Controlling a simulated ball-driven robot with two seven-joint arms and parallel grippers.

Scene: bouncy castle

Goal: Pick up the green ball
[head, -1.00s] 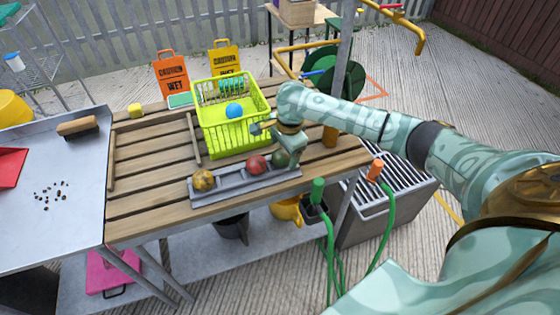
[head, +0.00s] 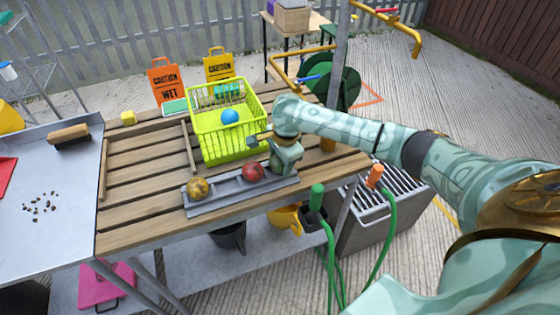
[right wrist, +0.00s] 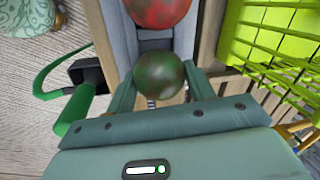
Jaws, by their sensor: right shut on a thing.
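The dark green ball (right wrist: 160,78) sits between the fingers of my right gripper (right wrist: 160,92) in the right wrist view. The fingers are shut on it from both sides. In the head view my right gripper (head: 285,160) is at the right end of the grey tray (head: 225,197) and hides the green ball. A red ball (head: 253,172) lies in the tray just left of the gripper. It also shows in the right wrist view (right wrist: 158,8). A yellow ball (head: 198,188) lies at the tray's left end. My left gripper is not in view.
A lime-green basket (head: 222,140) with a blue ball (head: 229,117) in it stands behind the tray, close to my right gripper. A brown cylinder (head: 328,142) stands to the right. Green hoses (head: 330,255) hang at the front right. Bare slats (head: 145,165) lie left of the basket.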

